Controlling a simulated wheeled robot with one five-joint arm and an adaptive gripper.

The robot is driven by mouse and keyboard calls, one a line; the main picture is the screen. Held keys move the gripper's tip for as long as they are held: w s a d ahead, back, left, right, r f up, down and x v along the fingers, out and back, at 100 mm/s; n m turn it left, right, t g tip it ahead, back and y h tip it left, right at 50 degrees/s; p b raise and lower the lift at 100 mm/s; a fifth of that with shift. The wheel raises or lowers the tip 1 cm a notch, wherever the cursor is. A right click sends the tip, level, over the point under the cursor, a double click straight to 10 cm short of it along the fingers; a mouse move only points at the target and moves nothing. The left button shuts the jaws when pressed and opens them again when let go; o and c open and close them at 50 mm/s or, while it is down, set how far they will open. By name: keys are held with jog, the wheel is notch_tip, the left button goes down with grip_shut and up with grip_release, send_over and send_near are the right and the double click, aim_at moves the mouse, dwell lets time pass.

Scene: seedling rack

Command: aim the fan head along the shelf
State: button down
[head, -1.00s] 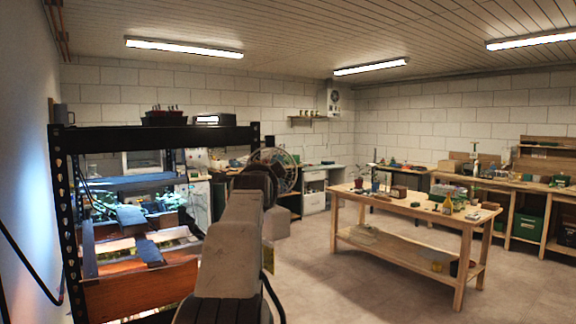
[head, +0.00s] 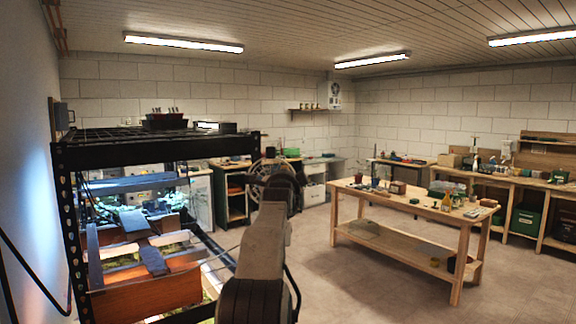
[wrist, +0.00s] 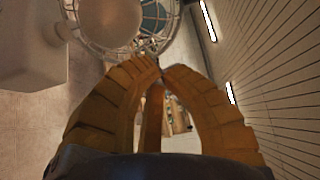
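The fan is in the wrist view, with its round wire cage (wrist: 88,42) at the top and a pale rounded housing (wrist: 105,22) in front of it. My gripper (wrist: 157,66) has tan segmented fingers that curve in until their tips nearly meet, just below the cage's lower edge. I see nothing clearly held between them, and cannot tell whether the tips touch the cage. In the head view the fan cage (head: 257,168) is mostly hidden behind my arm, just right of the black-framed seedling rack (head: 150,150), whose shelves hold lit plants and trays.
A wooden workbench (head: 400,207) with small items stands to the right. More benches line the back right wall. The floor (head: 350,290) between my arm and the workbench is clear. The rack's dark post stands close on the left of my arm.

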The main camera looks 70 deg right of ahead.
jog(key=p+x, duration=0.5)
jog(key=p, duration=0.3)
jog(key=shift+w+d, duration=0.1)
jog(key=shift+d, duration=0.3)
jog(key=shift+f, duration=0.1)
dwell(0.4)
